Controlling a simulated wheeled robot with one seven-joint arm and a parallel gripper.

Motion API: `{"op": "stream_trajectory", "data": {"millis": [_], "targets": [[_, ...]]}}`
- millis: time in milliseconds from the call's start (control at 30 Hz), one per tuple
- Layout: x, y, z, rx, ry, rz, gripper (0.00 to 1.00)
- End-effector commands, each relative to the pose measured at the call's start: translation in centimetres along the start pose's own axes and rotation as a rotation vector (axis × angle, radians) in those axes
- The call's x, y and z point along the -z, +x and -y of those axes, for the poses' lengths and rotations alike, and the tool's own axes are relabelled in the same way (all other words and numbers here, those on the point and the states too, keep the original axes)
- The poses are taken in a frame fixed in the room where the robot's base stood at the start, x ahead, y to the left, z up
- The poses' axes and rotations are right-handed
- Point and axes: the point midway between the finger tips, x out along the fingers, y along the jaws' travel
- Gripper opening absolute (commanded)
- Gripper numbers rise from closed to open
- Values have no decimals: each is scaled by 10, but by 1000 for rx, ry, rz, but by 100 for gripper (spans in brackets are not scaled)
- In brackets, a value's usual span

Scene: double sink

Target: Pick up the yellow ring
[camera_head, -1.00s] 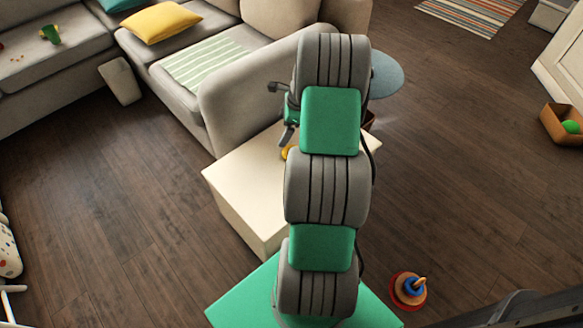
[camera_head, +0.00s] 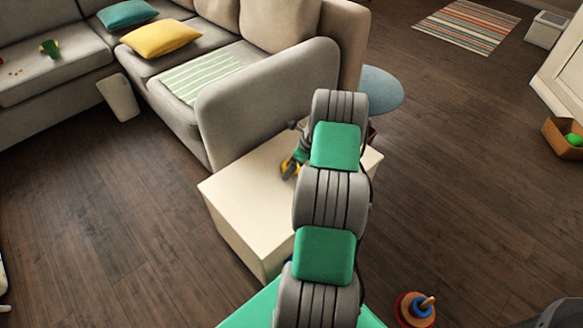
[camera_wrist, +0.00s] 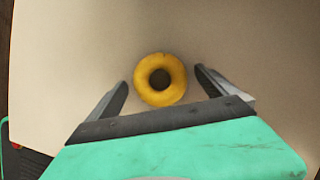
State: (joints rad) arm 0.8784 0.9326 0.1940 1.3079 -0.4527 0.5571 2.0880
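The yellow ring (camera_wrist: 160,80) lies flat on the cream-coloured box table (camera_wrist: 60,60) in the wrist view, its dark hole facing up. My gripper (camera_wrist: 162,84) is open, with one finger to the left of the ring and one to the right, and a gap shows on both sides. In the head view, my gripper (camera_head: 291,168) is low over the table (camera_head: 232,205), and a bit of the yellow ring (camera_head: 285,164) shows beside it. My arm hides the right part of the table.
A grey sofa (camera_head: 262,88) stands directly behind the table. A round blue side table (camera_head: 383,90) is behind my arm. A stacking toy (camera_head: 415,308) sits on the floor at the lower right. A box with a green ball (camera_head: 566,137) is at the far right.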

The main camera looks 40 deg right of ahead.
Motion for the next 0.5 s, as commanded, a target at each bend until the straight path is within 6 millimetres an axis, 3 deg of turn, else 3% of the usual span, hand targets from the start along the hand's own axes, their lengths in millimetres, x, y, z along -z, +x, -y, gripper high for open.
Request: {"op": "stream_trajectory", "data": {"millis": [500], "targets": [[0, 0, 0, -1, 0, 0, 53]]}}
